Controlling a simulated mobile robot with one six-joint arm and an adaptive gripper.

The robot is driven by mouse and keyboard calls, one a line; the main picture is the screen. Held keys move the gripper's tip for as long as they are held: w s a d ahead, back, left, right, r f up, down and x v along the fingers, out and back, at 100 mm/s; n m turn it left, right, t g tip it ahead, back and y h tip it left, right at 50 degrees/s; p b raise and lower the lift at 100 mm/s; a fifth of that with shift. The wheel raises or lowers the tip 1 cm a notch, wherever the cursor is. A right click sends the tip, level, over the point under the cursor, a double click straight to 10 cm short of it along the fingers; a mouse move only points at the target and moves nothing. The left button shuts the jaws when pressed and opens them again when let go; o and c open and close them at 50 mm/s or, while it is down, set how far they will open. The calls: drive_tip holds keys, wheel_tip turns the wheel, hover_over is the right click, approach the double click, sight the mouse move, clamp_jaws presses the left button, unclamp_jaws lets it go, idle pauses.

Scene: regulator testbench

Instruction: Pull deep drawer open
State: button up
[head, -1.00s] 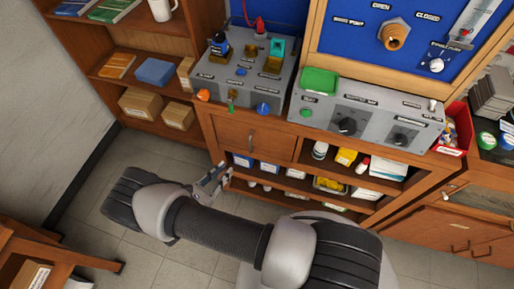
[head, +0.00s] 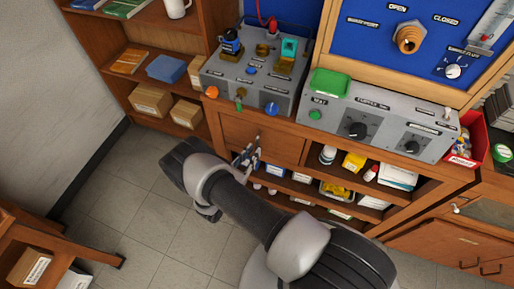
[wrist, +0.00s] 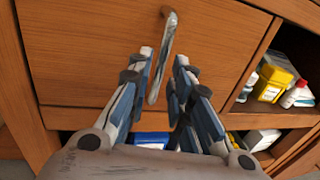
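The deep drawer is the closed wooden drawer front (head: 285,143) under the left grey panel of the bench; its wood fills much of the wrist view (wrist: 80,50). Its metal handle (wrist: 165,50) is a vertical bar near the middle of the front. My gripper (wrist: 162,58) is open, its two fingers pointing at the drawer. The handle's lower end shows between the fingertips, and its upper end reaches beyond them. In the head view my gripper (head: 252,148) is in front of the drawer and hides the handle.
Open shelves with bottles and boxes (head: 355,162) lie right of the drawer. A grey control panel (head: 252,80) with knobs stands above it. A wooden shelf unit (head: 125,85) is at the left. A low wooden piece (head: 60,245) stands at the lower left. Tiled floor (head: 130,190) between is clear.

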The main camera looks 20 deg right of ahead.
sight(257, 147)
drive_tip(key=shift+b+x, duration=0.3)
drive_tip(key=shift+x, duration=1.7)
drive_tip(key=shift+c, duration=0.4)
clamp_jaws()
